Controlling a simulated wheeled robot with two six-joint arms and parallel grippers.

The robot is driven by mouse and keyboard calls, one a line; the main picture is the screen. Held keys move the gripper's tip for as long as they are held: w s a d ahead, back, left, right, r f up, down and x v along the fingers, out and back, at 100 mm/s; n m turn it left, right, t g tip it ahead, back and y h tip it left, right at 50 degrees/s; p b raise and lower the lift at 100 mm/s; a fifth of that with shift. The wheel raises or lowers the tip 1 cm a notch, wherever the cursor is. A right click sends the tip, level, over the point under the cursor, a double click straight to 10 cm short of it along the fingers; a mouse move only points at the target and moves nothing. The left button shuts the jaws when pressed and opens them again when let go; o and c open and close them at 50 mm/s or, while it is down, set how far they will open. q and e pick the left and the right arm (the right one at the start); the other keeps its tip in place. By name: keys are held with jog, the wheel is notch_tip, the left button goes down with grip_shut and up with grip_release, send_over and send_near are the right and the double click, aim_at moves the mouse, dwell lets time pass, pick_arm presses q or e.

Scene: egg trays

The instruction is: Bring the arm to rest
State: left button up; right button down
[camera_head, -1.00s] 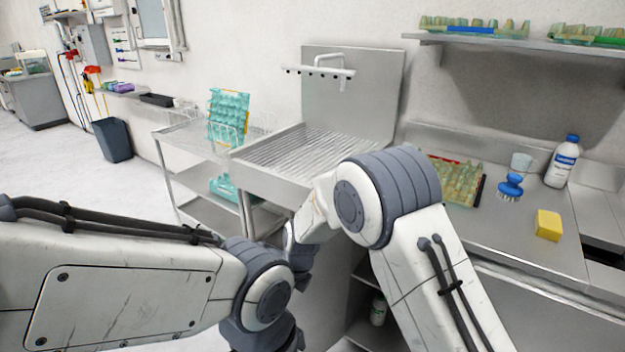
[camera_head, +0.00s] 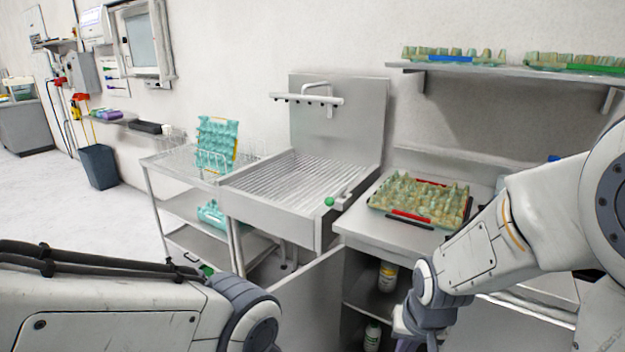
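My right arm (camera_head: 480,250) comes in from the right edge, bent, with its wrist low in front of the counter. Its gripper is at or below the bottom edge, and I cannot make out its fingers. My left arm (camera_head: 110,310) lies along the bottom left, and its gripper is out of view. A green egg tray (camera_head: 424,203) with red-marked edges lies on the steel counter. A teal egg tray (camera_head: 217,143) stands upright in a wire rack on the trolley at left. Another teal tray (camera_head: 211,214) is on the trolley's lower shelf.
A steel sink (camera_head: 265,209) with a grate stands between trolley and counter. A wall shelf (camera_head: 480,71) holds more trays. Bottles (camera_head: 387,277) stand in the cabinet below the counter. A dark bin (camera_head: 99,167) stands at left, with clear floor before it.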

jog(key=s+a+r+n+g+p, duration=0.1)
jog(key=s+a+r+n, duration=0.3)
jog(key=s, duration=0.4)
jog(key=s+a+r+n+g+p, duration=0.1)
jog(key=s+a+r+n+p, duration=0.3)
jog(key=s+a+r, duration=0.3)
jog(key=shift+s+a+n+g+y, duration=0.35)
jog(key=shift+s+a+n, duration=0.2)
jog(key=shift+n, duration=0.25)
